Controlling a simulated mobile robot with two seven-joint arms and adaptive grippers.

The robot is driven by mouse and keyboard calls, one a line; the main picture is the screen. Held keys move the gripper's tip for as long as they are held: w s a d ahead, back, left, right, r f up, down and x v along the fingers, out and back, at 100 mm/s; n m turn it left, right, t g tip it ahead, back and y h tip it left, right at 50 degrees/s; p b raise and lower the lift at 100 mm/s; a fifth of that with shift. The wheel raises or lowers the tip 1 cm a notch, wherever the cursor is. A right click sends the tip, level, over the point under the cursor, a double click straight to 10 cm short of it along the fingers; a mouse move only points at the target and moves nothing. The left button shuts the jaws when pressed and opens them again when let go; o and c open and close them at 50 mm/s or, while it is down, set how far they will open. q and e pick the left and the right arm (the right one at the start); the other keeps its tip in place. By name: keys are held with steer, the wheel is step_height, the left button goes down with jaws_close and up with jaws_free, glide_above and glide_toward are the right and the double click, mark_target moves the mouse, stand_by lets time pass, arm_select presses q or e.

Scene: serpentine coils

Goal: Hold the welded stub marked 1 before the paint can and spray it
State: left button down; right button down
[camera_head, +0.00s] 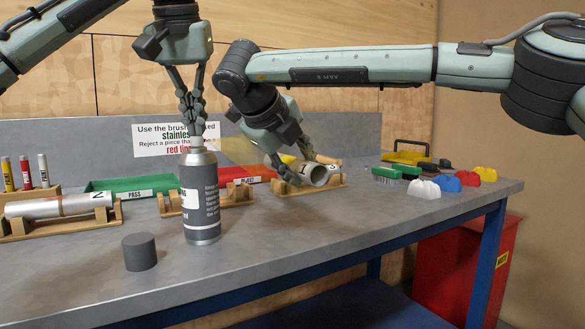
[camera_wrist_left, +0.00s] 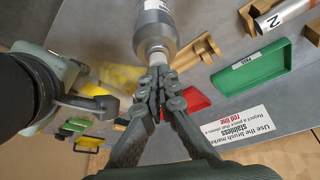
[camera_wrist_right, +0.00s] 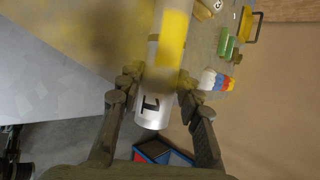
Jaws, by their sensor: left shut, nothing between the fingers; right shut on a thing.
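The paint can (camera_head: 201,205) stands upright on the bench, grey with a dark label. My left gripper (camera_head: 193,137) is shut with nothing between its fingers, its tips down on the can's nozzle; the left wrist view also shows the can (camera_wrist_left: 152,30) under the tips. A yellow spray haze (camera_head: 238,150) spreads right from the nozzle. My right gripper (camera_head: 292,172) is shut on the welded stub marked 1 (camera_head: 312,176), held tilted right of the can. In the right wrist view this stub (camera_wrist_right: 150,112) shows its 1, with yellow over its far part.
A dark grey cap (camera_head: 139,251) lies in front of the can. The stub marked 2 (camera_head: 60,206) rests in a cradle at left. Green PASS tray (camera_head: 120,187) and red REJECT tray (camera_head: 240,173) stand behind.

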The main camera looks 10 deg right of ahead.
arm_select(q)
steer(key=shift+r, duration=2.95)
